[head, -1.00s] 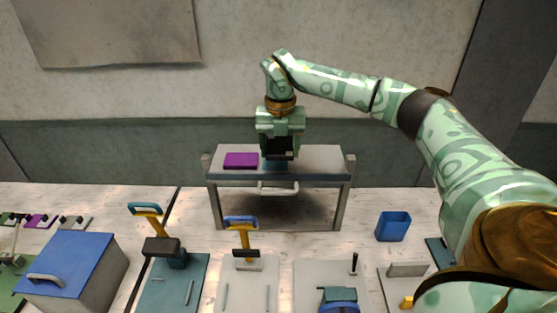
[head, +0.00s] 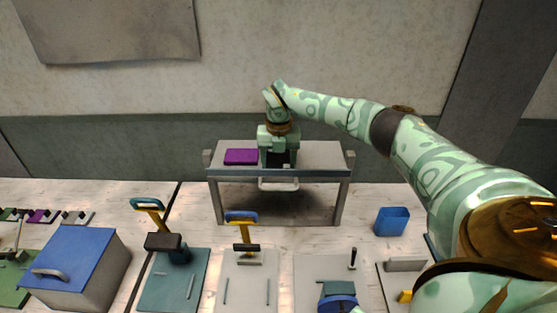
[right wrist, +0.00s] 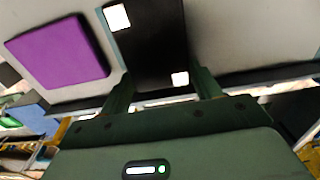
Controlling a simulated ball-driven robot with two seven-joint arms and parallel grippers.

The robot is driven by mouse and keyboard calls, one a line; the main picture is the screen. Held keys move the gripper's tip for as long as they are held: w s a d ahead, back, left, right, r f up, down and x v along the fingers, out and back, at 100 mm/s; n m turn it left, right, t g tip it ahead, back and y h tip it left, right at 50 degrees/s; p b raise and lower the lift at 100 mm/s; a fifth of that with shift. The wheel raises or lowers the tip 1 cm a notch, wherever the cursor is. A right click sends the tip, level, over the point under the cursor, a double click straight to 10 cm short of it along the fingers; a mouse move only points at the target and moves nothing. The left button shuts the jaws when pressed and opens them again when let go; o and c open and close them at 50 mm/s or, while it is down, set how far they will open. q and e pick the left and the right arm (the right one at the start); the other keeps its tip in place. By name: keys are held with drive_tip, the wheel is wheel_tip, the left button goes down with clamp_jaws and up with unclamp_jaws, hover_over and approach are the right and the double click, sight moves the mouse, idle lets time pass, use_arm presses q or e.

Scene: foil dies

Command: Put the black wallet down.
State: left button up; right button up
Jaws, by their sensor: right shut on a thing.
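The black wallet is the dark flat piece with two white patches in the right wrist view (right wrist: 158,45). My right gripper (head: 278,160) is shut on it, with one finger on each side near its lower edge. In the head view my gripper and wrist largely hide the wallet. The gripper points down at the top of the raised grey shelf (head: 322,156). I cannot tell whether the wallet touches the shelf top. A purple wallet (head: 241,156) lies flat on the shelf just left of the gripper; it also shows in the right wrist view (right wrist: 58,50). My left gripper is out of view.
The shelf top is bare right of the gripper. On the bench in front are a blue-lidded box (head: 72,255), a blue cup (head: 391,221), a teal plate (head: 172,283) and yellow-handled stamping tools (head: 242,232). A wall stands behind the shelf.

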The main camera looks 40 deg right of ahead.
sight(279, 164)
drive_tip(key=shift+f, duration=0.2)
drive_tip(key=o, duration=0.7)
drive_tip(key=shift+s+a, duration=0.1)
drive_tip(key=o, duration=0.3)
drive_tip(key=shift+a+f, duration=0.15)
drive_tip(key=shift+d, duration=0.4)
wheel_tip(279, 164, up, 13)
drive_tip(key=shift+b, duration=0.3)
drive_tip(key=shift+a, duration=0.1)
